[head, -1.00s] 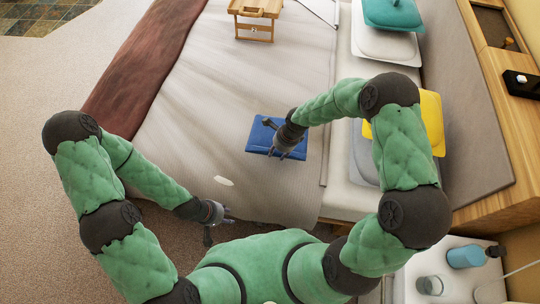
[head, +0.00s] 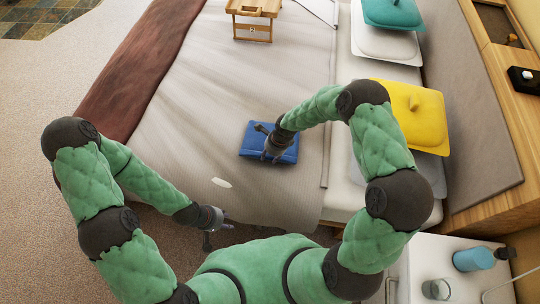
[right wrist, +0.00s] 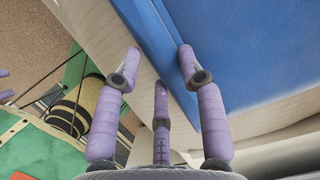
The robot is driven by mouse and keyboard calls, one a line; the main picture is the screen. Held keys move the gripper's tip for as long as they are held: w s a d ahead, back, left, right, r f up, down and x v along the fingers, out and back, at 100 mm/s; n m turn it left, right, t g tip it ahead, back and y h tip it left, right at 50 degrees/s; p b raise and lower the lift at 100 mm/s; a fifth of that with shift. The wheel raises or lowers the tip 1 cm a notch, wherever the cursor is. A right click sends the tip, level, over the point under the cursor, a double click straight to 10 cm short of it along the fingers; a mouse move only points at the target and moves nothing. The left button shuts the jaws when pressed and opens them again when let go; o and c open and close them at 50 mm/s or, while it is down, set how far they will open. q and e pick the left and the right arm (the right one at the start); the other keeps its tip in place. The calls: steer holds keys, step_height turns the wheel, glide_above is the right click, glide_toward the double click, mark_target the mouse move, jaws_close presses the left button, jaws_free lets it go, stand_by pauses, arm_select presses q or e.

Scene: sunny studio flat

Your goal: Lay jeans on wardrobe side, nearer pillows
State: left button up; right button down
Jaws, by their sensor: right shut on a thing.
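The folded blue jeans (head: 252,143) lie on the bed (head: 215,120) right of its middle, close to the pale strip at the pillow end. They fill the upper right of the right wrist view (right wrist: 240,50). My right gripper (head: 270,150) is over the jeans, its fingers shut on their near edge; in the right wrist view the fingers (right wrist: 160,68) straddle that edge. Whether the jeans are lifted is hard to tell. My left gripper (head: 217,236) is empty at the bed's near edge, its fingers apart. No wardrobe shows.
Pillows line the right side: yellow (head: 412,115), grey (head: 430,172), white (head: 385,40) and teal (head: 393,12). A wooden tray table (head: 254,30) stands at the far end. A brown throw (head: 140,75) covers the left end. The bed's middle is clear.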

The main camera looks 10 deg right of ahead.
steer(key=c, duration=0.7)
jaws_free()
steer(key=shift+c, duration=0.2)
steer(key=p+v, duration=0.4)
steer(key=v, duration=0.8)
steer(key=s+a+f+n, duration=0.1)
steer(key=s+f+n, duration=0.2)
steer(key=s+n, duration=0.3)
steer(key=s+a+f+n, duration=0.2)
steer(key=s+f+n, duration=0.2)
steer(key=s+n, duration=0.3)
steer(key=s+a+f+n+y, duration=0.1)
steer(key=s+a+f+n, duration=0.1)
steer(key=s+n, duration=0.5)
steer(key=shift+f+g, duration=0.4)
steer(key=shift+f, duration=0.35)
steer(key=shift+s, duration=0.15)
